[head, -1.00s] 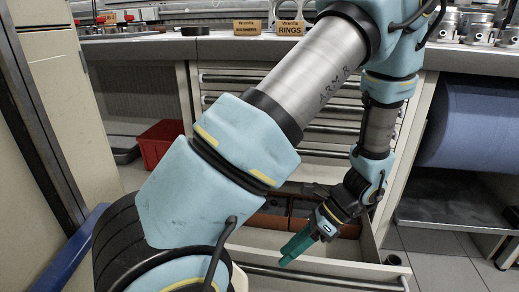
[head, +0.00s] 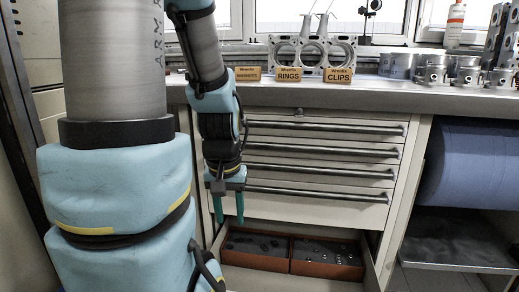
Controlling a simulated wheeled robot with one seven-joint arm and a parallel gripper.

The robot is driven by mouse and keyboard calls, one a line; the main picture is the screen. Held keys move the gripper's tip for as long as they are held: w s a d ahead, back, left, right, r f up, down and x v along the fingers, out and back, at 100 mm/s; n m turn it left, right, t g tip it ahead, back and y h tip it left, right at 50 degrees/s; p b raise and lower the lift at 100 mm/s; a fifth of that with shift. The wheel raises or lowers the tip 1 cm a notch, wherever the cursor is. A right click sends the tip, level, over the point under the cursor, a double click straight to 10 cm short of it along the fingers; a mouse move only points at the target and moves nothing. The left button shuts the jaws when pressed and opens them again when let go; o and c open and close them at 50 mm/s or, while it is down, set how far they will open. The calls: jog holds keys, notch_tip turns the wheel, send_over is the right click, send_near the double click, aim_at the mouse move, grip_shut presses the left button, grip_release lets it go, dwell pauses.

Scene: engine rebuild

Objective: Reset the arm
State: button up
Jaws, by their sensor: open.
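My gripper (head: 229,207) hangs pointing down on the left side of the drawer cabinet, with its two green fingers apart and nothing between them. It is above the left end of the open bottom drawer (head: 367,262). My light-blue and silver arm fills the left of the head view and hides part of the cabinet and the drawer's left end.
The drawer holds two red-brown bins (head: 328,258) with small dark parts. Closed drawers (head: 320,150) rise above it. The worktop (head: 380,90) carries RINGS (head: 288,75) and CLIPS (head: 338,75) signs, an engine block and metal pistons (head: 432,72).

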notch_tip(320, 180, up, 30)
jog(key=p, duration=2.8)
jog(key=shift+f, duration=0.25)
